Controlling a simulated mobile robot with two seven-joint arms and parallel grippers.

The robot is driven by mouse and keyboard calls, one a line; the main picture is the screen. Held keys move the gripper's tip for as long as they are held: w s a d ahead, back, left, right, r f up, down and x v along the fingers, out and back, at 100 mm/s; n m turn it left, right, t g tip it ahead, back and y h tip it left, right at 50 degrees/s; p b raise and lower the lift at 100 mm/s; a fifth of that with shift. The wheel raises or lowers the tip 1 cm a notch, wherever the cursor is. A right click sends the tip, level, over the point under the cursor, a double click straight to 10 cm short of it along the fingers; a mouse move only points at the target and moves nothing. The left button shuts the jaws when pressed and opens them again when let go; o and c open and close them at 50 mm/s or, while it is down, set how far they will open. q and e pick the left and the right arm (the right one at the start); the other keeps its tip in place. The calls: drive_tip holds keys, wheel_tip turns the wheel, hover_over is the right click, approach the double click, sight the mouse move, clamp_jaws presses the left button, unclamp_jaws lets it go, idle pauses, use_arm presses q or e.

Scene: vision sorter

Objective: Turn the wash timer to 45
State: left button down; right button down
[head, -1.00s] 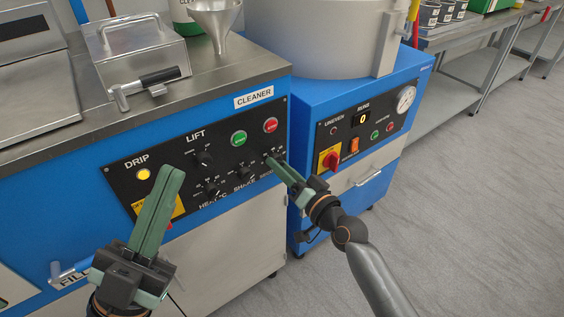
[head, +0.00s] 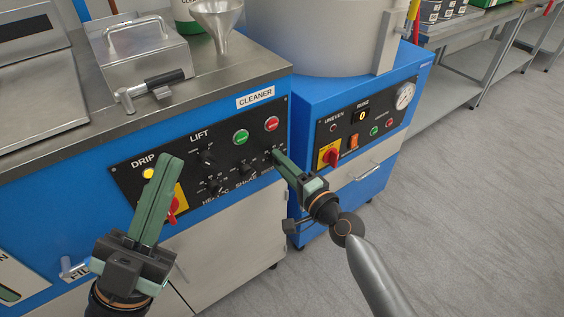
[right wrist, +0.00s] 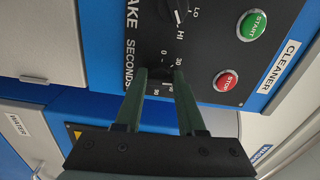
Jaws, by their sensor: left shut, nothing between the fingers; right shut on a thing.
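The wash timer is the dark knob (right wrist: 159,72) by the word SECONDS in the right wrist view, with scale numbers around it, a 30 among them. My right gripper (right wrist: 160,76) is shut on this knob, with one finger on each side. The fingers cover much of the knob, and I cannot read its pointer. In the head view the right gripper (head: 277,155) reaches the right end of the cleaner's black panel (head: 222,188). My left gripper (head: 172,160) is shut and empty in front of the panel's left end.
A green START button (right wrist: 252,25) and a red STOP button (right wrist: 226,81) sit close to the timer. Other knobs, one a shake knob (head: 243,169), lie to its left. A red switch (head: 171,210) is by my left gripper. A second blue machine (head: 308,98) stands at right.

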use_arm(q)
drive_tip(key=shift+w+f+n+y, duration=0.5)
drive_tip(key=shift+w+f+y, duration=0.1)
drive_tip(key=shift+w+f, duration=0.1)
use_arm(e)
drive_tip(key=shift+m, duration=0.4)
drive_tip(key=c, duration=0.5)
unclamp_jaws()
use_arm(q)
drive_tip(key=shift+s+r, duration=0.15)
drive_tip(key=shift+s, duration=0.05)
